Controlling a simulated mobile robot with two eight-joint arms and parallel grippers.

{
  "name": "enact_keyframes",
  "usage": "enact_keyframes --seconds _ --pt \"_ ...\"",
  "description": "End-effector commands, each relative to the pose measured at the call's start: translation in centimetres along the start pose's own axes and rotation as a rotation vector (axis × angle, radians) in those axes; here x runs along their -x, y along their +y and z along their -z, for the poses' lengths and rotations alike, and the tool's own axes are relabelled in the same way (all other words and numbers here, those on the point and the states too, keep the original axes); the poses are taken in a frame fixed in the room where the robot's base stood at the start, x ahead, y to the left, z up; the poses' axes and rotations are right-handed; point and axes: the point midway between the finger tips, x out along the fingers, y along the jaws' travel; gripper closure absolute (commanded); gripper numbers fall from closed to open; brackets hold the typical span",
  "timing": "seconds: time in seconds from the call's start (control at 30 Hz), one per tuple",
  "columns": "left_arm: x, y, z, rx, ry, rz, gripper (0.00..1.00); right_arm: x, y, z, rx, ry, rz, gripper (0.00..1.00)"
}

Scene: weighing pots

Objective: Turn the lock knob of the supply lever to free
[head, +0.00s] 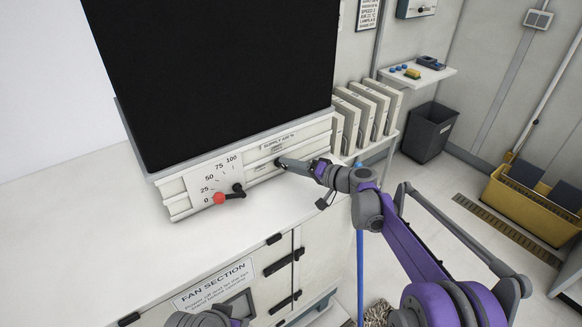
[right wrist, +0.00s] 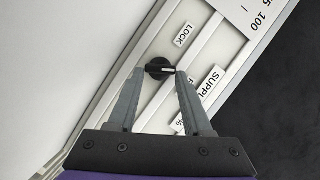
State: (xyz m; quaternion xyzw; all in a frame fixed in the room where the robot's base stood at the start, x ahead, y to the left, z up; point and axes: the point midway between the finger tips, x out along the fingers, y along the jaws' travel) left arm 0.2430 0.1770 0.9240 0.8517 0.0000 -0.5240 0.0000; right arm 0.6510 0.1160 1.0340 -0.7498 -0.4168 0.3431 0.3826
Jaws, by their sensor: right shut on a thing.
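The black lock knob (right wrist: 158,68) sits on the pale panel under the dark screen. My right gripper (right wrist: 160,72) is shut on it, one fingertip on each side; in the head view this gripper (head: 281,162) hides the knob. The knob's white mark points right in the right wrist view, between the LOCK label (right wrist: 184,35) and a second label largely hidden by a finger. The supply lever (head: 219,198) has a red ball end and a black pivot; it lies near 0 on the dial. Part of my left gripper (head: 205,318) shows at the bottom edge; its fingertips are not clear.
The dial plate (head: 213,177) is left of the knob. A white cabinet top (head: 90,230) is clear in front. White binders (head: 365,110) stand to the right.

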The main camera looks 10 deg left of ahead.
Motion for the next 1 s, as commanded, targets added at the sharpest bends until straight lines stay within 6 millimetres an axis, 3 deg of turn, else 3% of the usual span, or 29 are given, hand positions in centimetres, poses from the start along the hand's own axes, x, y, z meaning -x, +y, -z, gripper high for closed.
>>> enact_keyframes --seconds 0.5,1.0 --pt "-1.9 0.0 -1.7 0.0 -0.012 0.0 0.5 -0.1 0.9 -0.3 -0.385 0.0 0.159 1.0" --pt "-2.5 0.0 -2.2 0.0 -0.016 0.0 0.5 -0.1 0.9 -0.3 -0.509 -0.002 0.211 1.0"
